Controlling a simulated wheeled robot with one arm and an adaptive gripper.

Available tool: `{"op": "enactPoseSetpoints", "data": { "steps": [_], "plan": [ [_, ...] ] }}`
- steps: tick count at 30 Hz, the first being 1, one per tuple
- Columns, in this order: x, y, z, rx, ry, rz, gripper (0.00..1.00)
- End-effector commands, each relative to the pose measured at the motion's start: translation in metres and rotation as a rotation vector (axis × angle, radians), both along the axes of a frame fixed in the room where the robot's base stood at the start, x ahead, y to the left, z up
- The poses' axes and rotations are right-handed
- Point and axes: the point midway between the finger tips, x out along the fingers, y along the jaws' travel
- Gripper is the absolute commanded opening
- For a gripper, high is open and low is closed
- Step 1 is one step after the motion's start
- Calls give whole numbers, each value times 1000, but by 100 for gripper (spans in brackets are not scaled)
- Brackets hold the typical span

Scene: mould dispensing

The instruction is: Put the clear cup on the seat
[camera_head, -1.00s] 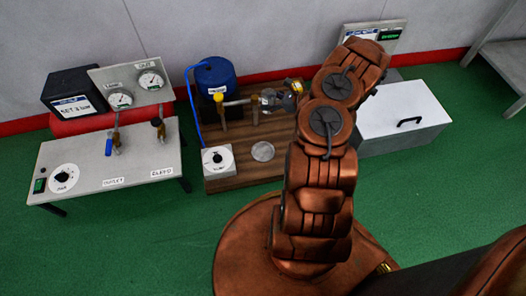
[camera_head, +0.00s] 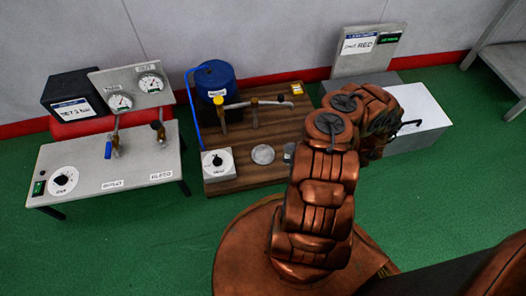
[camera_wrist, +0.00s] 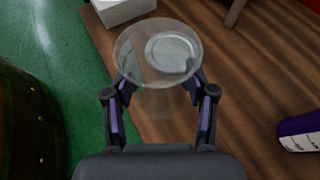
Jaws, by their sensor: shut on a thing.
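The clear cup (camera_wrist: 126,55) is between the fingers of my gripper (camera_wrist: 162,98) in the wrist view, and the gripper is shut on it. The cup's round rim faces the camera. A pale grey disc, probably the seat, shows through the cup, so the gap between them cannot be judged. In the head view the seat (camera_head: 263,154) is a round grey disc on the wooden board (camera_head: 232,182), bare, in front of the taps. My arm hides most of the gripper there, just right of the seat.
A white dial box (camera_head: 218,162) stands left of the seat. A brass tap pipe (camera_head: 254,112) and a blue tank (camera_head: 216,82) are behind it. A white box (camera_head: 416,120) is at the right. A purple-and-white object (camera_wrist: 300,132) lies at the wrist view's right edge.

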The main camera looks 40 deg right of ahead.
Motion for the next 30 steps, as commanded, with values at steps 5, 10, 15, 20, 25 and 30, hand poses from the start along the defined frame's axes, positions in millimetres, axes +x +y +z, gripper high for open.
{"op": "enactPoseSetpoints", "data": {
  "steps": [5,10,15,20,25,30],
  "plan": [
    [36,18,-6,0,-3,4,30],
    [68,36,-11,-1,1,4,30],
    [97,50,-13,-2,0,3,30],
    [111,57,-13,-1,-1,-1,30],
    [113,58,-20,-2,1,-1,30],
    [112,58,-44,-2,3,0,30]
  ]
}}
